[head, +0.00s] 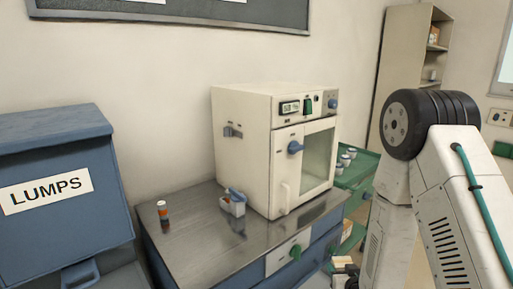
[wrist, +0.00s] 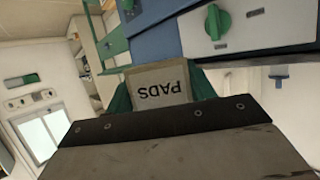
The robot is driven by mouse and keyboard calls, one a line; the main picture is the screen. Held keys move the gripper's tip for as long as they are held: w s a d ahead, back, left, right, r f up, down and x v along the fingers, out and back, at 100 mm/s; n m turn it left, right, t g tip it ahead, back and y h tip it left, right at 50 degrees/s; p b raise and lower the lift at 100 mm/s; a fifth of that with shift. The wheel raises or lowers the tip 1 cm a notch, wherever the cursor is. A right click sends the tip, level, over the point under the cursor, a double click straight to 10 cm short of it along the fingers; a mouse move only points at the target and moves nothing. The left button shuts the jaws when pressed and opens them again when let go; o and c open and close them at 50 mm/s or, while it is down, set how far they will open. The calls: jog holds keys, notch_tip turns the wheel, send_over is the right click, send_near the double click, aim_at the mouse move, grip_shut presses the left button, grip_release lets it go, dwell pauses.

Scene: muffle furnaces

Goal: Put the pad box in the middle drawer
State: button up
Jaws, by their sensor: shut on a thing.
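The pad box (wrist: 160,82), pale with the word PADS on its face, shows in the wrist view. My gripper (wrist: 161,93) is shut on it, with a green finger at each side. The knob also shows in the wrist view (wrist: 217,22), above and to the right of the box. The box is apart from that front. I cannot tell which drawer is the middle one; the lower front is cut off in the head view.
A white furnace (head: 245,150) stands on the bench top. A small orange-and-dark bottle (head: 163,212) and a small white holder (head: 232,205) stand left of it. A blue LUMPS bin (head: 60,180) is at left. A green cart (head: 355,172) with small jars is behind, at right.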

dwell(0.3)
jog(key=shift+a, duration=0.45)
jog(key=s+a+r+n+g+y, duration=0.1)
jog(key=s+a+r+n+y, duration=0.1)
jog(key=a, duration=0.8)
jog(key=s+a+r+n+g+y, duration=0.1)
jog(key=s+a+r+n+y, duration=0.2)
jog(key=a, duration=0.7)
jog(key=s+a+r+n+g+y, duration=0.1)
jog(key=s+a+r+n+y, duration=0.2)
jog(key=a, duration=0.8)
jog(key=shift+s+r+y, duration=0.3)
jog(key=shift+s+r, duration=0.15)
jog(key=shift+r, duration=0.45)
jog(key=shift+w, duration=0.1)
